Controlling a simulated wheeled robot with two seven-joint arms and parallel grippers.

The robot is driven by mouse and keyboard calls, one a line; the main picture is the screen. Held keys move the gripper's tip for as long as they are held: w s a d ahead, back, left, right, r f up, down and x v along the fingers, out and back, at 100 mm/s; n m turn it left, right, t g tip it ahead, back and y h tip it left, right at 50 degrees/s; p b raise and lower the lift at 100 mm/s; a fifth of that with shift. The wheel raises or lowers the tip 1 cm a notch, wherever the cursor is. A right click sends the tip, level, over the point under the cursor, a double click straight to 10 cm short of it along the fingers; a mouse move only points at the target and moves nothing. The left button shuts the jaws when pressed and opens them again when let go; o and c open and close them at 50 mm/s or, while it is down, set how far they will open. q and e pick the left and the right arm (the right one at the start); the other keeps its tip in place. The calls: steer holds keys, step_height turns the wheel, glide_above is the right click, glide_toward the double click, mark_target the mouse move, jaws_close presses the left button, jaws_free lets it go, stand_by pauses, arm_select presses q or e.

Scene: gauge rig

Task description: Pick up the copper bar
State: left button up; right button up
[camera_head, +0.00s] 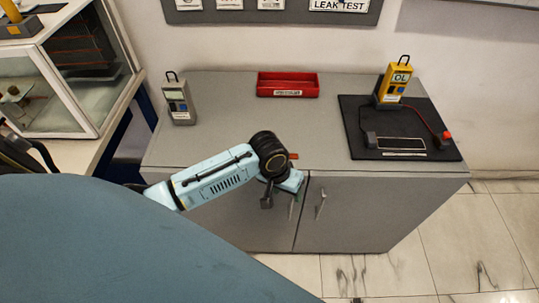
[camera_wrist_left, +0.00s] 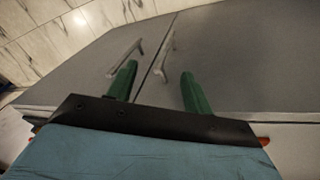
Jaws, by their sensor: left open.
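A small orange-red piece (camera_head: 293,156) shows at the front edge of the cabinet top, beside my left wrist in the head view. It may be an end of the copper bar; the rest is hidden by my arm. In the left wrist view a small red-orange end (camera_wrist_left: 264,141) shows past the right side of the gripper body. My left gripper (camera_head: 287,187) is at the cabinet's front edge. In the left wrist view its green fingers (camera_wrist_left: 156,75) are apart and empty, with the cabinet doors and handles beyond them. My right gripper is not in view.
On the grey cabinet (camera_head: 225,105) stand a grey meter (camera_head: 179,103), a red tray (camera_head: 288,84) and a black mat (camera_head: 355,115). The mat bears a yellow meter (camera_head: 393,82) with cables and dark blocks. A glass-sided case (camera_head: 70,70) stands left. The central cabinet top is clear.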

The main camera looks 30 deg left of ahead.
arm_select(q)
steer(key=w+a+r+n+g+y, duration=0.1)
steer(key=w+a+r+n, duration=0.3)
steer(key=r, duration=0.4)
steer(key=w+a+r+n+g+y, duration=0.15)
steer(key=w+a+r, duration=0.25)
steer(key=a+r, duration=0.4)
steer(key=f, duration=0.2)
steer(key=d+f+b, duration=0.1)
steer(key=f, duration=0.4)
steer(key=shift+d+b, duration=0.3)
steer(key=shift+b, duration=0.05)
steer(key=f+b, duration=0.1)
steer(key=f, duration=0.4)
steer(key=shift+s+f, duration=0.15)
steer(key=shift+s, duration=0.05)
jaws_close()
step_height(320, 180, up, 10)
steer(key=p, duration=0.2)
